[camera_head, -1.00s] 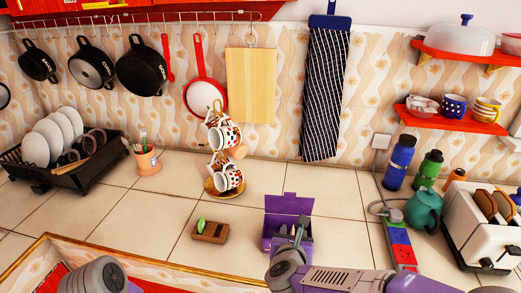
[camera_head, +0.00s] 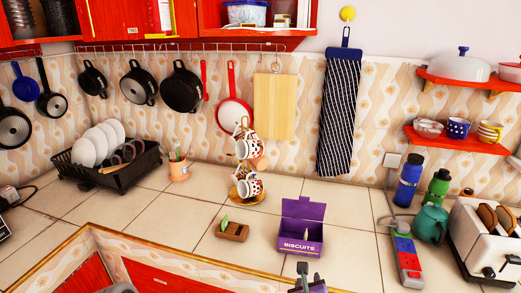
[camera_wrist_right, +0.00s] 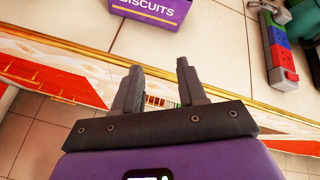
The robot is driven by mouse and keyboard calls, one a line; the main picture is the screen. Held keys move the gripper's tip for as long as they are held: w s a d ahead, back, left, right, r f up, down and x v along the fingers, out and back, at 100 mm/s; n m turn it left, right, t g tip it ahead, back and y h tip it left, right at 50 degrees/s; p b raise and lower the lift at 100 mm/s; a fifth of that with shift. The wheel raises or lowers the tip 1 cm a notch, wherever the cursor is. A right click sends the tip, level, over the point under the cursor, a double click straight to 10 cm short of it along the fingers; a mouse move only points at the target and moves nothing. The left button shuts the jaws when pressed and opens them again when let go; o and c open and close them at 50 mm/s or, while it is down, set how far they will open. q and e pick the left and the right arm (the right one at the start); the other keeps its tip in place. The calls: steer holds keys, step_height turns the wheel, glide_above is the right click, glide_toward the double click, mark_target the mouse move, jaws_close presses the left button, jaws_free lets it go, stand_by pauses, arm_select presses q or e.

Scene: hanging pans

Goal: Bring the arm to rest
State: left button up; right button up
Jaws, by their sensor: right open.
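My right gripper (camera_head: 310,277) shows at the bottom edge of the head view, in front of the purple biscuits box. In the right wrist view, my right gripper (camera_wrist_right: 160,67) has its two grey fingers apart with nothing between them. The fingers point toward the counter's front edge, short of the biscuits box (camera_wrist_right: 152,12), and touch nothing that I can see. Most of my right arm is out of the head view. My left gripper is not in view; only a small grey piece shows at the bottom left.
The purple biscuits box (camera_head: 301,246) stands open on the tiled counter (camera_head: 180,222). A wooden holder (camera_head: 232,231), a mug tree (camera_head: 241,150), a dish rack (camera_head: 118,178), a power strip (camera_head: 407,262) and a toaster (camera_head: 480,250) stand around. Pans (camera_head: 181,88) hang from a rail behind.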

steer(key=s+f+n+g+y, duration=0.2)
steer(key=s+f+n+g, duration=0.15)
steer(key=f+n, duration=0.65)
steer(key=s+f+n+g+y, duration=0.2)
steer(key=s+f+n, duration=0.2)
steer(key=f+n, duration=0.6)
steer(key=s+a+f+n+g+y, duration=0.2)
steer(key=s+f+n+g, duration=0.3)
steer(key=s+f+n, duration=0.5)
steer(key=s+a+f, duration=0.1)
steer(key=s+f, duration=0.1)
steer(key=s, duration=0.2)
steer(key=shift+s+f+g+y, duration=0.2)
steer(key=shift+s+g+y, duration=0.1)
steer(key=shift+g, duration=0.05)
